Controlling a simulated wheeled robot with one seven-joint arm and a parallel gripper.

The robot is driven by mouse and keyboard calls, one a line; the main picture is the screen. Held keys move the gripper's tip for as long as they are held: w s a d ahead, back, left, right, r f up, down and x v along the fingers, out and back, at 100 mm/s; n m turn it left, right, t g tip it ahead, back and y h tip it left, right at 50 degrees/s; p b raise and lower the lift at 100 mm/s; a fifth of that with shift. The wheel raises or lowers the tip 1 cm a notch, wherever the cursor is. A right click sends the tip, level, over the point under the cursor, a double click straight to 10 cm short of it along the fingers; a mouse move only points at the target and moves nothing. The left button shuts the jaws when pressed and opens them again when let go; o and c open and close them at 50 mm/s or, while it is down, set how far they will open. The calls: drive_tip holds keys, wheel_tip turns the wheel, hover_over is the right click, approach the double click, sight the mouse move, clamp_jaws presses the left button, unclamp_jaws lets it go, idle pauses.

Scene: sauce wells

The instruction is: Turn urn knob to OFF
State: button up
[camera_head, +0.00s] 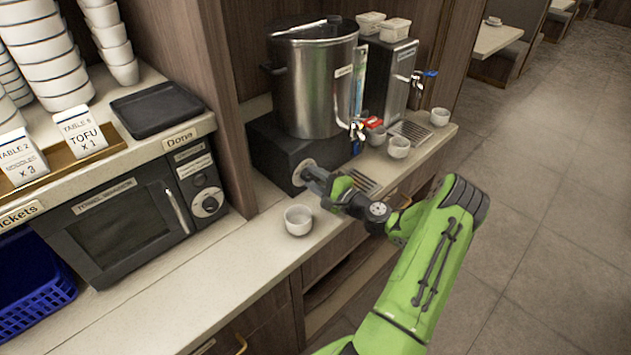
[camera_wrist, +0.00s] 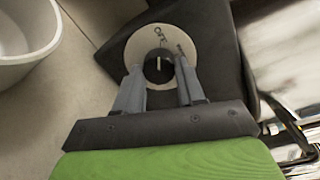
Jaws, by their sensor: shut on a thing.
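The steel urn (camera_head: 313,90) stands on a black base (camera_head: 272,152) on the counter. The base's front carries a pale round dial, seen in the head view (camera_head: 299,171) and in the wrist view (camera_wrist: 125,49). The black urn knob (camera_wrist: 158,62) sits at the dial's centre, with a white pointer line. In the wrist view that line runs roughly upward, toward the lettering that seems to read OFF. My gripper (camera_wrist: 159,78) is shut on the knob, one grey finger on each side; it also shows in the head view (camera_head: 309,179).
A white cup (camera_head: 298,220) stands on the counter close to my gripper, and shows in the wrist view (camera_wrist: 25,40). More cups (camera_head: 398,147) stand by the drip tray (camera_head: 411,131) at right. A towel warmer (camera_head: 125,225) is at left. The front counter is mostly clear.

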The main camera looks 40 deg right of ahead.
drive_tip(key=shift+f, duration=0.1)
idle(0.3)
drive_tip(key=o, duration=1)
drive_tip(key=shift+o, duration=0.2)
drive_tip(key=s, duration=1.5)
drive_tip(key=shift+s+d+r, duration=0.35)
drive_tip(key=shift+d+r, duration=0.05)
drive_tip(key=shift+r, duration=0.05)
